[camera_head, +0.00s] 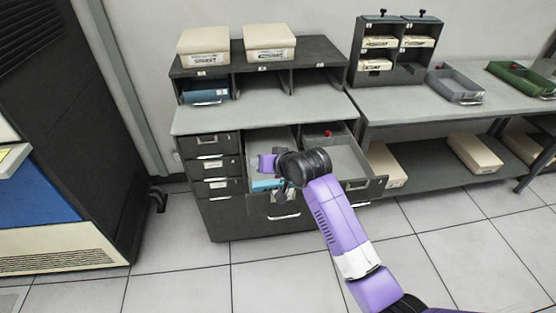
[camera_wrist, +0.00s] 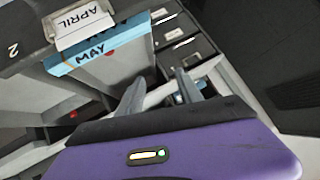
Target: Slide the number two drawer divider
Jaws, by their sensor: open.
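A dark grey plate marked 2 (camera_wrist: 22,58), which looks like the number two divider, is at the upper left of the wrist view. A white APRIL tab (camera_wrist: 82,22) and a blue MAY card (camera_wrist: 105,48) stand against it. The blue card also shows low in the open drawer (camera_head: 262,138) in the head view. My gripper (camera_wrist: 160,90) is open, with its fingers apart and nothing seen between them. It is to the right of the card and plate in the wrist view, apart from them. My wrist hides part of the drawer in the head view.
A second open drawer (camera_head: 348,160) with a red knob is on the right. Closed drawers (camera_head: 210,165) are on the left. Beige boxes (camera_head: 203,42) stand on the cabinet top. A table with trays (camera_head: 455,85) stands at the right. The floor in front is clear.

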